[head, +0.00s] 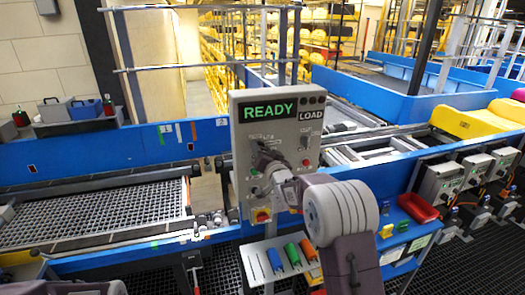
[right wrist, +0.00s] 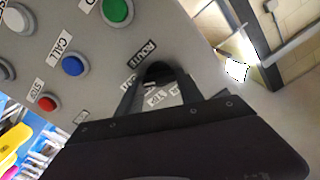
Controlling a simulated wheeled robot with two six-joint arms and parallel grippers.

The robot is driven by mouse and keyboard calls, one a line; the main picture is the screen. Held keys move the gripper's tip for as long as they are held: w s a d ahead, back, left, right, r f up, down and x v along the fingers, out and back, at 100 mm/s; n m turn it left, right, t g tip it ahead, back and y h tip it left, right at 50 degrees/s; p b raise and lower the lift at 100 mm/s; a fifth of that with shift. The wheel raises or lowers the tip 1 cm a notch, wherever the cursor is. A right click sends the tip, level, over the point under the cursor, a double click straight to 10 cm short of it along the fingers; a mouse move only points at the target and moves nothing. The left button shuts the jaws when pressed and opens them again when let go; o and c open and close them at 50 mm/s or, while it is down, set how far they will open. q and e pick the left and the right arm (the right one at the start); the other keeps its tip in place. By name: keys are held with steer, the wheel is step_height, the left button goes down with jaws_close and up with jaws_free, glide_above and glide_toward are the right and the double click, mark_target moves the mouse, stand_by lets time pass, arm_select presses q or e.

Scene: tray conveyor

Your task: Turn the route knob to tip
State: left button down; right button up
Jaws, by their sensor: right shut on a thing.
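The grey control panel (head: 240,165) stands upright in the middle of the head view, with a green READY display (head: 268,110) and a LOAD sign (head: 311,116). My right gripper (head: 262,155) is at the panel's face. In the right wrist view, the black route knob (right wrist: 158,70) sits beside the ROUTE label (right wrist: 142,54). My right gripper's fingers (right wrist: 158,84) are shut on it, one on each side. The labels around the knob are partly covered and too small to read, so its setting cannot be told. The knob is hidden by my gripper in the head view.
Green (right wrist: 117,11), blue (right wrist: 75,64) and red (right wrist: 47,103) buttons sit near the knob. Below the panel is a red and yellow stop button (head: 262,216). A mesh conveyor (head: 95,215) lies left; a red bin (head: 418,208) stands right.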

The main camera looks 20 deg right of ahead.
steer(key=shift+a+n+b, duration=0.2)
steer(key=shift+n+b, duration=3.7)
steer(key=shift+a+n+b, duration=0.15)
steer(key=shift+n+b, duration=3.75)
steer(key=o, duration=1.2)
steer(key=shift+o, duration=0.9)
